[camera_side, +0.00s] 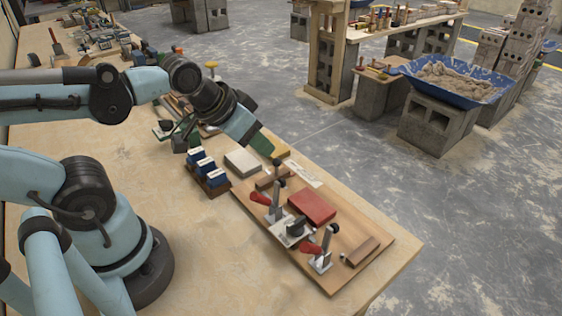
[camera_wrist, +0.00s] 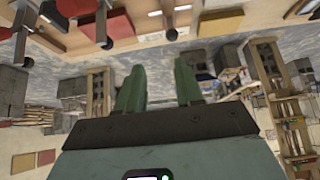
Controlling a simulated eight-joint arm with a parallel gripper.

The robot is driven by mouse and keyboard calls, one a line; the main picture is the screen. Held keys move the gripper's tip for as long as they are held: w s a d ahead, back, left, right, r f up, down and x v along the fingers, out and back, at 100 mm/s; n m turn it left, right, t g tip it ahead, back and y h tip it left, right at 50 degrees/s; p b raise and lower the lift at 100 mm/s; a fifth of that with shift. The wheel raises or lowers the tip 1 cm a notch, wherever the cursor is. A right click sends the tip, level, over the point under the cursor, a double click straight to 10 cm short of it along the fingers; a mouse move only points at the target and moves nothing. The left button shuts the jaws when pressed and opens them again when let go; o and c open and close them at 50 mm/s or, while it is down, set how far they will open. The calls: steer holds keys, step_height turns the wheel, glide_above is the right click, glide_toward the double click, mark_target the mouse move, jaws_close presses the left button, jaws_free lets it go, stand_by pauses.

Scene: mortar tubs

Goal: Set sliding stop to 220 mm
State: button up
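A wooden board (camera_side: 340,275) on the workbench carries a fixture. A wooden block with a dark knob (camera_side: 272,179) sits near its far end, beside a pale marked strip (camera_side: 303,173); it looks like the sliding stop. The strip's numbers are too small to read. In the wrist view, a dark knob (camera_wrist: 171,34) shows in front of my fingers. My gripper (camera_side: 264,146) hangs above the board's far end, close to the knob; contact cannot be told. In the wrist view, my gripper's green fingers (camera_wrist: 158,75) are spread with nothing between them.
A red block (camera_side: 312,206) and red-handled clamps (camera_side: 313,248) stand on the board. Blue-topped blocks (camera_side: 207,169) and a pale block (camera_side: 242,162) lie left of it. A blue mortar tub (camera_side: 462,88) stands beyond.

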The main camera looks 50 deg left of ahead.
steer(key=shift+o, duration=1)
steer(key=shift+w, duration=0.1)
steer(key=n+g+y, duration=0.2)
steer(key=g, duration=0.6)
glide_toward(278, 159)
steer(key=f, duration=0.3)
steer(key=a+f, duration=0.1)
steer(key=f, duration=0.3)
steer(key=a+f, duration=0.1)
steer(key=f, duration=0.3)
steer(key=shift+s, duration=0.4)
jaws_close()
